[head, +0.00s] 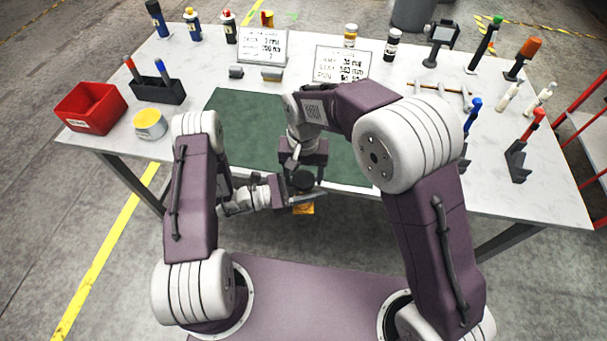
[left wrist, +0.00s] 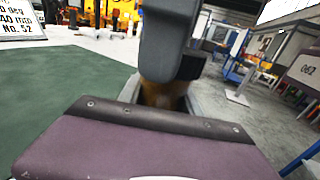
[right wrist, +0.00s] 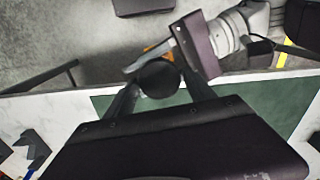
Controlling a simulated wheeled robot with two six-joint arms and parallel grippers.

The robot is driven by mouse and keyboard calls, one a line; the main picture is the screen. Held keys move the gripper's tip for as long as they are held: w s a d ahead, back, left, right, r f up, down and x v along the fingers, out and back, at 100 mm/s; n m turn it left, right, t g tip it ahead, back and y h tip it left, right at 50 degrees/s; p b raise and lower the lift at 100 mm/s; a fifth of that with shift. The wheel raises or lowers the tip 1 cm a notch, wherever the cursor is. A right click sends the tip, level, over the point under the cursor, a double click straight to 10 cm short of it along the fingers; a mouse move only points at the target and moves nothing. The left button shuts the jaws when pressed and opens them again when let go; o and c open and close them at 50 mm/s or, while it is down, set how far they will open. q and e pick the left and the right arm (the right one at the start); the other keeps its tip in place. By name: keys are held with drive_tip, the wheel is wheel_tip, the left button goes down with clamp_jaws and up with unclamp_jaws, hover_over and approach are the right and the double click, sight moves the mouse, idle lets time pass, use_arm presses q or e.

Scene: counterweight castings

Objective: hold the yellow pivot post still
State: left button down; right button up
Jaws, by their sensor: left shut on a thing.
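The yellow pivot post (head: 304,209) shows as a small orange-yellow part just beyond the table's front edge. It also shows partly in the right wrist view (right wrist: 158,50). My left gripper (head: 306,198) reaches in from the left and is shut on the post. In the left wrist view a blurred brownish part of the post (left wrist: 168,96) shows below a large dark block. A dark round piece (right wrist: 158,79) sits at the post's top. My right gripper (right wrist: 160,82) comes from above, its fingers spread on both sides of this piece. I cannot tell whether they grip it.
The green mat (head: 240,128) lies behind the grippers. A red bin (head: 90,107), a yellow-lidded tub (head: 150,123) and a black pen holder (head: 158,92) stand at the left. Two signs stand behind the mat. Tools and holders crowd the right side.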

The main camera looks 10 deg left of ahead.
drive_tip(key=shift+o, duration=0.7)
wheel_tip(320, 180, up, 12)
idle(0.4)
drive_tip(key=s+d+f, duration=0.1)
drive_tip(key=d+f, duration=0.3)
drive_tip(key=d, duration=0.4)
drive_tip(key=s+d+f, duration=0.1)
drive_tip(key=d+f, duration=0.2)
drive_tip(key=d, duration=0.5)
drive_tip(key=s+d+f+m+t, duration=0.1)
drive_tip(key=s+d+f, duration=0.4)
drive_tip(key=s+d, duration=0.3)
drive_tip(key=shift+d, duration=0.5)
